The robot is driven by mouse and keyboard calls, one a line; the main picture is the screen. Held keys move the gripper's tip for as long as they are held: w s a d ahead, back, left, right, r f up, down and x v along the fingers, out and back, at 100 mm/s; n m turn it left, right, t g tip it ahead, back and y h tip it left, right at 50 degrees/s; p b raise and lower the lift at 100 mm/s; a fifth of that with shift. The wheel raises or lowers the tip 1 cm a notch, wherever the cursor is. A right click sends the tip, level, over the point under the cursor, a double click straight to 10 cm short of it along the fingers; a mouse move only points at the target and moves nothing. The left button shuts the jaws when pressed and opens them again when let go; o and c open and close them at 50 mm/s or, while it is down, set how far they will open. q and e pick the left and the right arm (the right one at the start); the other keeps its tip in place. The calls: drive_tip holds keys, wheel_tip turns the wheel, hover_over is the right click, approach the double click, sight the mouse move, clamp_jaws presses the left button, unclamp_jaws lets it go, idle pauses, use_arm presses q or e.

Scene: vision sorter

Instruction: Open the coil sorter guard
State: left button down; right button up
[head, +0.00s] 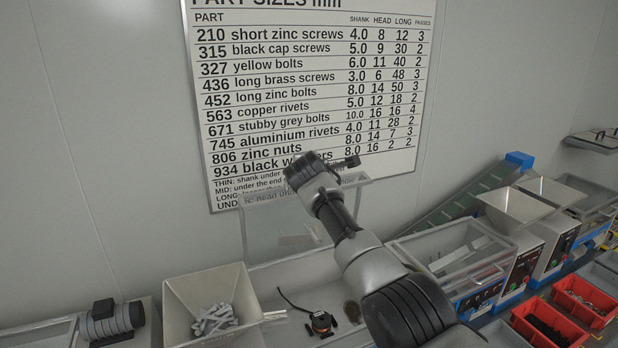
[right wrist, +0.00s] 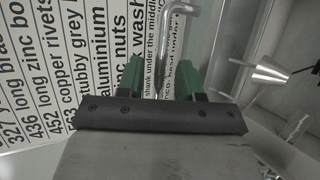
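The coil sorter has a black coil (head: 322,322) with a dark cable, on a pale bed at the bottom middle. Its clear guard (head: 256,232) stands steeply raised behind the coil, in front of the wall sign; my right arm hides part of it. My right arm reaches up to the guard's top edge in the head view. In the right wrist view my right gripper (right wrist: 160,78) has two green fingers set apart. My left gripper's fingers are not visible.
A hopper (head: 208,295) with grey parts stands left of the coil. Another clear-covered machine (head: 450,248), an inclined green conveyor (head: 462,205) and red bins (head: 545,325) are at right. The sign (head: 310,75) hangs on the wall close behind the guard.

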drive_tip(key=b+v, duration=0.4)
drive_tip(key=v, duration=0.5)
drive_tip(key=shift+s, duration=0.2)
